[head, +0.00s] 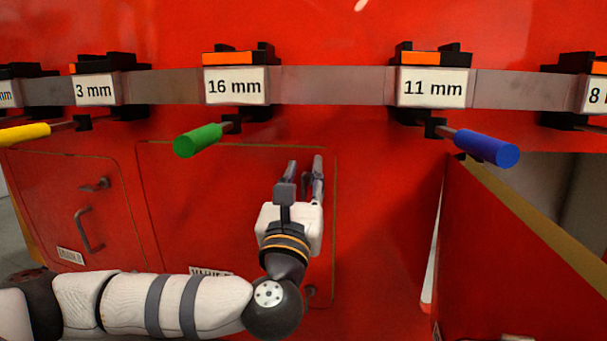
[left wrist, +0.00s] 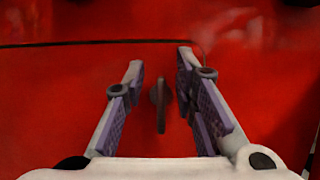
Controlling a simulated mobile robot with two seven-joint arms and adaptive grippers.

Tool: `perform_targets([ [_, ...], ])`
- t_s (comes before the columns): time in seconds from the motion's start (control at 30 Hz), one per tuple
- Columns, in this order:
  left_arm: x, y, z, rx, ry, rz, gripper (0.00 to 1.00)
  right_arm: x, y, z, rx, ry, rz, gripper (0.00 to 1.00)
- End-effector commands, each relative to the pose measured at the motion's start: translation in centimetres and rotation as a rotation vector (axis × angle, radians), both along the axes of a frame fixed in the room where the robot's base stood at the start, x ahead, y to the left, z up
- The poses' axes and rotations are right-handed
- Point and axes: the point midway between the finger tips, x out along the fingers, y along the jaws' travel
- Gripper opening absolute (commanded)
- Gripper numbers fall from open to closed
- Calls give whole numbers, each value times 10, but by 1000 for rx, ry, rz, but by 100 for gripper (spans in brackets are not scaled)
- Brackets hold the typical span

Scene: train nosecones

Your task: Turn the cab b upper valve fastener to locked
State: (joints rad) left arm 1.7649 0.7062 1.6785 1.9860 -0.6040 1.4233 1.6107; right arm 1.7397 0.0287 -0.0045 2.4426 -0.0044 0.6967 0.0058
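The red valve panel (head: 190,225) is a flush door outlined by a thin line, with a partly hidden label at its lower edge. My left gripper (head: 304,168) is in front of its upper right part. In the left wrist view the gripper (left wrist: 160,70) is open, its two fingers apart. A small dark upright fastener (left wrist: 160,105) shows between the fingers, with a gap on each side; it looks like the upper valve fastener. In the head view the gripper mostly hides it. Whether the fingers surround it in depth is unclear. My right gripper is not in view.
Screwdrivers with green (head: 198,140), blue (head: 486,148) and yellow (head: 25,134) handles stick out from a labelled metal rail (head: 330,86) above. A second red door (head: 75,205) with a handle is at left. A red door stands open (head: 510,255) at right.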

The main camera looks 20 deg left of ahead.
Motion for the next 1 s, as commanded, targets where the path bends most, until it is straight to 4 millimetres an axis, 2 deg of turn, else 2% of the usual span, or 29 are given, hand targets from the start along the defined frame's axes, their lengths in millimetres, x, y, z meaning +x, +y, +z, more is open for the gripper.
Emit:
perform_targets([
  [0.1, 0, 0, -1, 0, 0, -1, 26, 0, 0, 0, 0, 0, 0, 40],
  [0.2, 0, 0, -1, 1, 0, -1, 3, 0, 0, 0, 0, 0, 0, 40],
  [0.23, 0, 0, -1, 1, 0, -1, 0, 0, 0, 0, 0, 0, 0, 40],
  [0.67, -1, -1, 0, 44, 6, 0, 0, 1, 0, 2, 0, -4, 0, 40],
  [1.0, 0, -5, 3, 286, 41, 0, 0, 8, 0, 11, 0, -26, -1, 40],
])
